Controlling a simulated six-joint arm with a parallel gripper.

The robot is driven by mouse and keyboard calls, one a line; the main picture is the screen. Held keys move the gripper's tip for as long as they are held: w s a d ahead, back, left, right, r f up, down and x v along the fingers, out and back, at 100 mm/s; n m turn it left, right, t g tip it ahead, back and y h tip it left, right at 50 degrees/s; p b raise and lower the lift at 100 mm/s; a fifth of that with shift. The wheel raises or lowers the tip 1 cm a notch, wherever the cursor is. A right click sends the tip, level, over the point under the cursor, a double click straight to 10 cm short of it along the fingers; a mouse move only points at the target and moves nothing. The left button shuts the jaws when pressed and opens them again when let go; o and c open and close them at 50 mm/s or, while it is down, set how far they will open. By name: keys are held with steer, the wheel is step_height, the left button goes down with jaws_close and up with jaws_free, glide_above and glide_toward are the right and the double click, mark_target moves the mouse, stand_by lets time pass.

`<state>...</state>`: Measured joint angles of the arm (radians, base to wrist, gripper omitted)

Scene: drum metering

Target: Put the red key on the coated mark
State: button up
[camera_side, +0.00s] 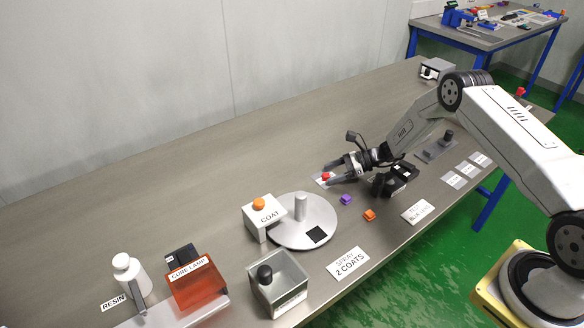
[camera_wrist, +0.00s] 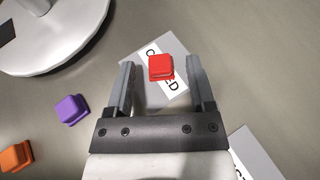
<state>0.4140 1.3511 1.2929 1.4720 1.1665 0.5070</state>
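The red key (camera_wrist: 161,67) is a small red cap. In the wrist view it sits over a white card with partly covered lettering that appears to read COATED (camera_wrist: 183,77). My gripper (camera_wrist: 161,80) is open, with one finger on each side of the key and a gap on both sides. In the side view the red key (camera_side: 326,176) shows at the tips of my gripper (camera_side: 338,172), low over the card (camera_side: 318,182). I cannot tell for sure whether the key rests fully on the card.
A purple key (camera_side: 346,199) and an orange key (camera_side: 369,215) lie nearby on the table. A round grey turntable (camera_side: 285,236) with a post and a COAT box (camera_side: 262,222) stand to the left. A black device (camera_side: 392,180) is close to the right of my gripper.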

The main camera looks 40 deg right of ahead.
steer(key=shift+r, duration=0.2)
steer(key=shift+r, duration=0.45)
steer(key=v, duration=1.2)
steer(key=shift+s+a+r+n+g, duration=0.15)
steer(key=shift+a+r+n+g, duration=0.25)
steer(key=shift+a, duration=0.2)
steer(key=s+a+r+n+g+h, duration=0.1)
steer(key=s+a+r+n+h, duration=0.4)
steer(key=s+n, duration=0.5)
steer(key=s+a+r+n+g+h, duration=0.2)
steer(key=s+a+r+n+h, duration=0.4)
steer(key=s+a+n, duration=0.3)
steer(key=shift+s+a+r+n+h, duration=0.3)
steer(key=shift+s+r+n, duration=0.4)
steer(key=shift+n, duration=1.2)
